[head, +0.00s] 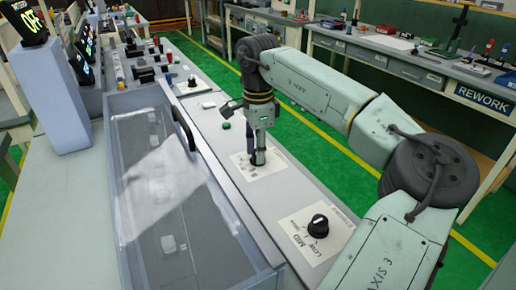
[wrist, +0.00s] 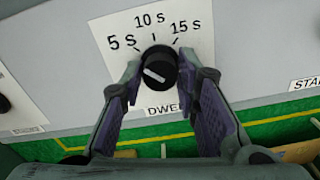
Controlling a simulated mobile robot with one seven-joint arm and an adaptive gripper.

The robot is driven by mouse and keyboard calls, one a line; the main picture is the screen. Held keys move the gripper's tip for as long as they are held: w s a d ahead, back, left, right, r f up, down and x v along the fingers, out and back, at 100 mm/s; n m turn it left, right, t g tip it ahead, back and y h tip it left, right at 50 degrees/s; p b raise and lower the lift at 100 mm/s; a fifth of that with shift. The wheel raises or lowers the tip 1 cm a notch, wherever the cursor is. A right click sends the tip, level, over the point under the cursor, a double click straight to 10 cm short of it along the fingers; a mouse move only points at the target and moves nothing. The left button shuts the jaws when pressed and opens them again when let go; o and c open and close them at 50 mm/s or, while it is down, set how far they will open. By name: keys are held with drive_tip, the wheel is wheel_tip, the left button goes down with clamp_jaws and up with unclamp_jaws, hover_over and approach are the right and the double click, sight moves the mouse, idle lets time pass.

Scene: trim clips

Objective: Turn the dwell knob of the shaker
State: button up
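The dwell knob (wrist: 160,68) is a round black knob with a white line, on a white plate (wrist: 183,27) marked 5 s, 10 s and 15 s. Its white line slants from lower right to upper left, its upper end towards the 5 s side. My gripper (wrist: 160,80) has one finger on each side of the knob, apart from each other. I cannot tell whether the fingers touch it. In the head view my gripper (head: 258,157) points down over the plate (head: 249,172) and mostly hides the knob.
Another black knob (head: 318,226) on a MID/LOW plate sits nearer on the same panel. A green button (head: 226,126) lies behind my gripper. A clear-lidded box (head: 117,190) with a dark handle runs along the left. Beyond the panel is green floor.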

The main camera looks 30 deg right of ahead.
clamp_jaws()
drive_tip(key=shift+m, duration=0.3)
drive_tip(key=m+b, duration=0.1)
drive_tip(key=m, duration=0.2)
drive_tip(key=m+b, duration=0.1)
drive_tip(key=m, duration=0.4)
idle(0.3)
idle(0.4)
drive_tip(key=o, duration=0.5)
unclamp_jaws()
